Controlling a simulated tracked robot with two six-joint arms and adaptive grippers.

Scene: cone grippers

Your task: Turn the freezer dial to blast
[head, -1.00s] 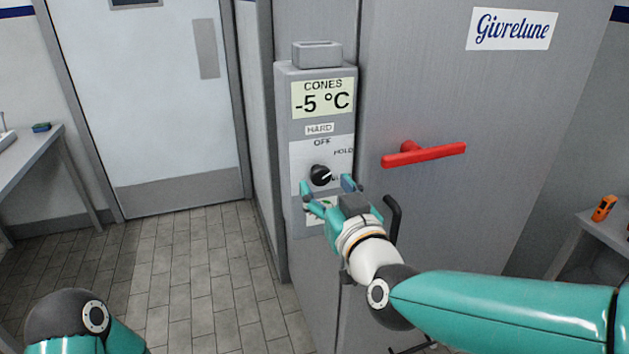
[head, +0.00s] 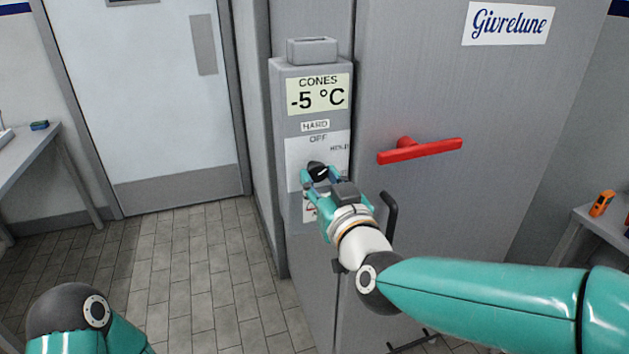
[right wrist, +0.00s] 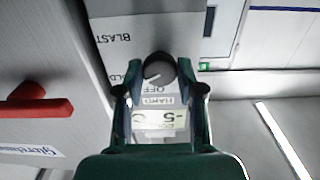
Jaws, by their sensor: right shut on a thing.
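The freezer dial (head: 316,166) is a round black knob with a white pointer line, on a white plate of the grey control box. The gripper hides BLAST in the head view. My left gripper is out of view; only part of that arm shows.
The display (head: 318,95) above the dial reads -5 °C. A red door handle (head: 420,151) sticks out right of the box, above my right forearm. A black handle (head: 390,215) is close beside my wrist. The tiled floor (head: 205,270) at left is clear.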

